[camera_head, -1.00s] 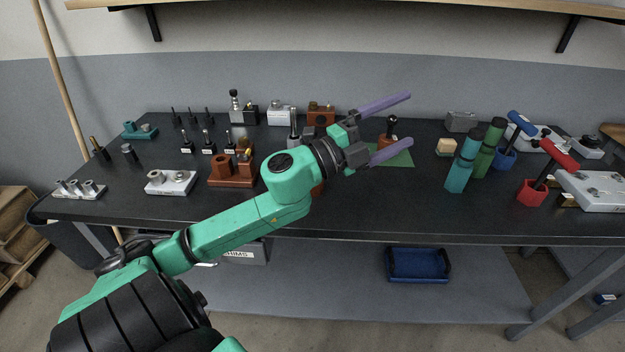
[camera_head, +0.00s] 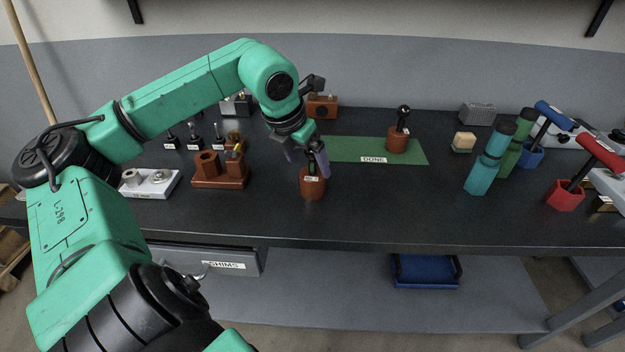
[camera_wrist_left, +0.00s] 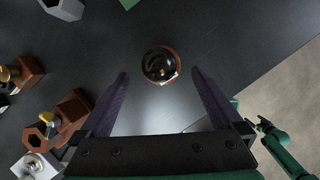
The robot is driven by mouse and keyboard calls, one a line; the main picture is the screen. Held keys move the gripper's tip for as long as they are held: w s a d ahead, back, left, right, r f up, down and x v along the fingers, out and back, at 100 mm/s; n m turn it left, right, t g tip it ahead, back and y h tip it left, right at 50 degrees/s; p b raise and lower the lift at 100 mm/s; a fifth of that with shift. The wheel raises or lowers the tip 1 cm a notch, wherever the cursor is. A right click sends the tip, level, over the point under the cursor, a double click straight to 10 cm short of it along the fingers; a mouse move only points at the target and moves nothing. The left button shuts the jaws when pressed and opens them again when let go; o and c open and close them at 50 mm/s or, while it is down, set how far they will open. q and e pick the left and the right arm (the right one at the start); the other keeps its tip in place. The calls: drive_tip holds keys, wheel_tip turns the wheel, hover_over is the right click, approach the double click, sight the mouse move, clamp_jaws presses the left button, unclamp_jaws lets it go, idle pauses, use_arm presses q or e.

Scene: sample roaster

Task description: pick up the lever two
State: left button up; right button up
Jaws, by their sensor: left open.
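A brown cup (camera_head: 312,188) with a small label stands on the dark bench, below my left gripper. In the left wrist view a round black knob (camera_wrist_left: 160,64) shows from above, with a brown rim around it, just beyond the fingertips. My left gripper (camera_head: 308,164) is open and points down at this cup; its purple fingers partly hide what stands in it. A second brown cup holds a black-knobbed lever (camera_head: 402,118) on the green mat. I cannot read which label says two.
The green mat (camera_head: 350,150), marked DONE, lies right of the gripper. A brown block with holes (camera_head: 220,178) and a white fixture (camera_head: 150,184) stand left. Teal and green cylinders (camera_head: 490,160) and a red-handled tool (camera_head: 570,185) stand right. The bench front is clear.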

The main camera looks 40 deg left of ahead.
sight(310, 167)
use_arm(q)
drive_tip(key=p+x, duration=0.2)
drive_tip(key=x, duration=0.2)
drive_tip(key=shift+w, duration=0.1)
drive_tip(key=shift+w+f, duration=0.25)
drive_tip(key=shift+f, duration=0.15)
